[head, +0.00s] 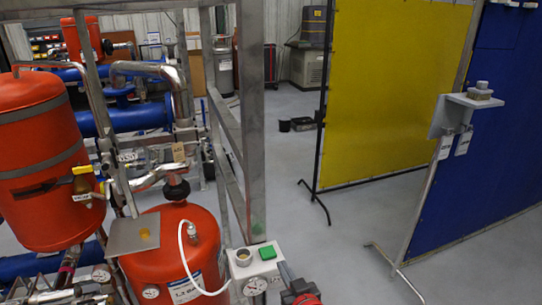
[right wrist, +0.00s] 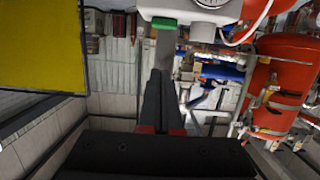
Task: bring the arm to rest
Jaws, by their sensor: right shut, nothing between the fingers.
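My right gripper (head: 284,268) shows at the bottom edge of the head view, just right of a small white box (head: 254,262) with a green block and a gauge. In the right wrist view its two dark fingers (right wrist: 158,76) lie together, shut with nothing between them. The white box also shows at the top of that view (right wrist: 190,8), beyond the fingertips. I cannot tell the exact gap between fingers and box. Most of the right arm is out of view. My left gripper does not show.
A skid with red tanks (head: 172,250), pipes and a grey steel frame (head: 234,150) stands at left, close to my right gripper. A yellow screen (head: 392,90) and a blue panel (head: 490,120) with a small bracket shelf (head: 468,101) stand at right. Grey floor (head: 320,235) between is clear.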

